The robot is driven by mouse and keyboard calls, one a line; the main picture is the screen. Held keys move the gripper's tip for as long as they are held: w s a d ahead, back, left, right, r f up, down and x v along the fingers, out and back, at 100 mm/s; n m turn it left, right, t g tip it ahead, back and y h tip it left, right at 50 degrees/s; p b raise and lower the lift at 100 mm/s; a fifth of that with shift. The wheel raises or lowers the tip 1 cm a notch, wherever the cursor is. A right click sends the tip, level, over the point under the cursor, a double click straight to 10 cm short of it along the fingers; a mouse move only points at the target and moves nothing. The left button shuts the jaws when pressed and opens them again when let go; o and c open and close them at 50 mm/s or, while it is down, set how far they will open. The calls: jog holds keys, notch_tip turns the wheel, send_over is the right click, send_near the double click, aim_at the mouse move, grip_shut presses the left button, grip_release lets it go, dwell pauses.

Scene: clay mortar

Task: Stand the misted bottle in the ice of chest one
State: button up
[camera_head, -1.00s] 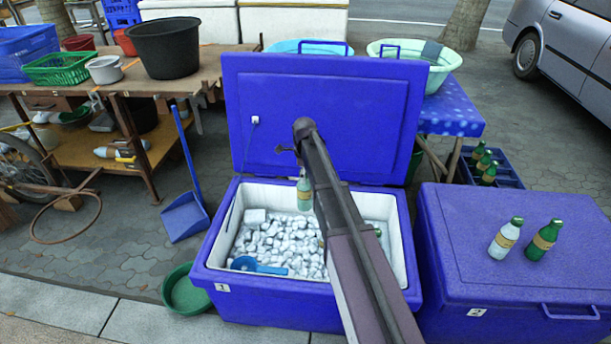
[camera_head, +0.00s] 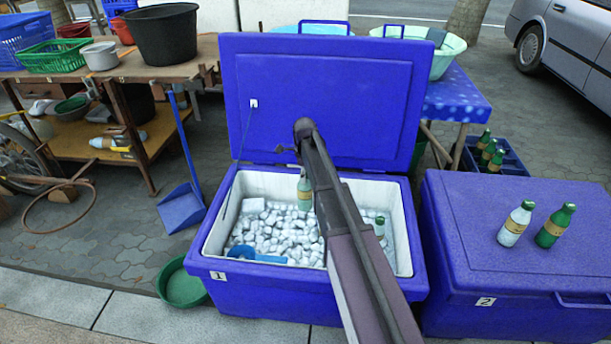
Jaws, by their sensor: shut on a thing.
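Chest one (camera_head: 290,300) is a blue cooler marked 1, with its lid (camera_head: 330,95) up. White ice (camera_head: 275,232) fills much of its inside. My gripper (camera_head: 304,171) is over the back of the chest, mostly hidden by my arm. It is shut on a pale, misted-looking bottle (camera_head: 304,194) with a yellowish label, which hangs upright. The bottle's base shows against the far part of the ice; I cannot tell whether it touches.
A blue scoop (camera_head: 256,255) lies on the ice at the front left. Closed chest two (camera_head: 455,250), at the right, bears a whitish bottle (camera_head: 516,224) and a green bottle (camera_head: 555,226). A green basin (camera_head: 181,288) and blue dustpan (camera_head: 181,208) are at the left.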

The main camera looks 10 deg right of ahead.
notch_tip(320, 180, down, 18)
jog(key=b, duration=1.7)
jog(key=shift+f+b, duration=0.2)
jog(key=shift+b, duration=0.2)
jog(key=shift+f+b, duration=0.5)
jog(key=shift+f, duration=0.05)
dwell(0.7)
jog(key=o, duration=1.2)
jog(key=shift+o, duration=0.6)
jog(key=shift+r, duration=0.2)
notch_tip(320, 180, up, 27)
jog(key=p, duration=2.7)
jog(key=shift+f, duration=0.1)
